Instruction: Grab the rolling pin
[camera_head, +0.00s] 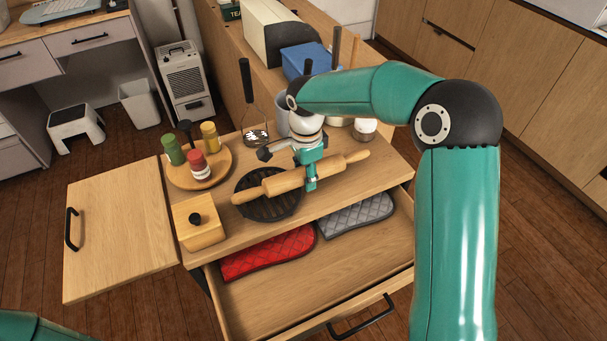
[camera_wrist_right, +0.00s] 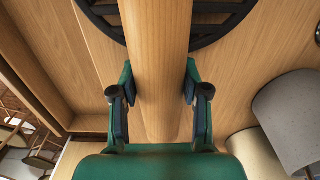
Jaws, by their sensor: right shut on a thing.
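The wooden rolling pin (camera_head: 283,184) lies slantwise across the cabinet top, partly over a round black trivet (camera_head: 262,207). My right gripper (camera_head: 311,179) reaches down from above and is shut on the pin's body, right of its middle. In the right wrist view the pin (camera_wrist_right: 157,50) runs between the two fingers of the gripper (camera_wrist_right: 159,88), with the dark trivet (camera_wrist_right: 208,28) behind it. I cannot tell whether the pin still touches what is below. My left gripper is out of view; only a bit of my left arm shows at the lower left.
An open drawer below holds a red mitt (camera_head: 268,253) and a grey mitt (camera_head: 356,216). A round wooden tray (camera_head: 218,157) with several shakers, a wooden box (camera_head: 198,226) and a utensil (camera_head: 256,128) stand nearby. An open cabinet door (camera_head: 118,232) extends left.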

